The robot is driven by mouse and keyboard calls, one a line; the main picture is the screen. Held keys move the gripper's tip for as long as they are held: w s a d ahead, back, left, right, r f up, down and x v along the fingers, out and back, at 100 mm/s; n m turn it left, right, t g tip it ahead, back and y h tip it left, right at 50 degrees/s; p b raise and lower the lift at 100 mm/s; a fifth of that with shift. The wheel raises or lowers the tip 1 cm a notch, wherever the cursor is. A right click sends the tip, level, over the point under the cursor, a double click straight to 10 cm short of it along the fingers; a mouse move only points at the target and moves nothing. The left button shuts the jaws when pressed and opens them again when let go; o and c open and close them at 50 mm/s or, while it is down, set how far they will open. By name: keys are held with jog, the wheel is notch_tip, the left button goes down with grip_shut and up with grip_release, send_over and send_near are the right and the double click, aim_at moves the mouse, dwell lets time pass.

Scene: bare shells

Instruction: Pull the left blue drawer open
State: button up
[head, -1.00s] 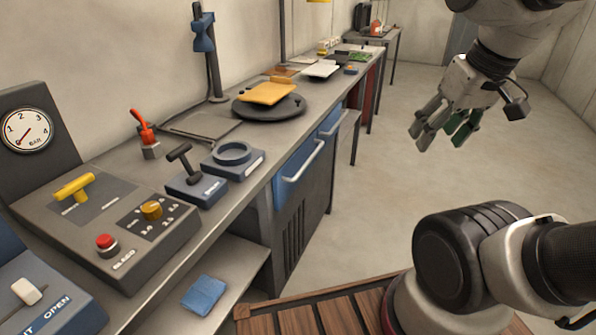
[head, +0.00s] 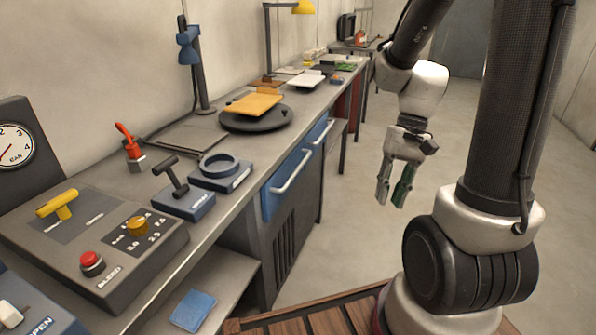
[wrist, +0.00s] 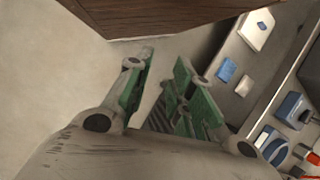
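The left blue drawer (head: 271,205) is the nearer of two blue drawer fronts under the grey bench, and it looks shut. Its pale bar handle (head: 297,173) runs slantwise across the front. My gripper (head: 393,197) hangs over the floor to the right of the drawers, fingers pointing down, apart from the handle. In the wrist view my gripper (wrist: 163,75) shows two green-padded fingers with an empty gap between them. I cannot make out the handle in the wrist view; the fingers may cover it.
The right blue drawer (head: 318,132) has its own bar handle. A dark vented panel (head: 291,240) lies below the left drawer. The bench (head: 222,137) carries a control box (head: 100,238), a lever block (head: 184,200) and a round plate (head: 256,119). Open floor (head: 352,240) lies between bench and arm.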

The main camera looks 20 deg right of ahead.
jog(key=w+a+f+m+y, duration=0.5)
jog(key=w+a+f+y, duration=0.25)
jog(key=a+f, duration=0.35)
jog(key=m+t+h, duration=0.1)
jog(key=m+t, duration=0.3)
jog(key=t, duration=1.7)
send_near(298, 168)
jog(key=w, duration=0.2)
jog(key=shift+g+h, duration=0.25)
jog(key=shift+g, duration=0.05)
jog(key=x, duration=0.8)
jog(key=shift+s+a+r, duration=0.1)
jog(key=shift+a, duration=0.3)
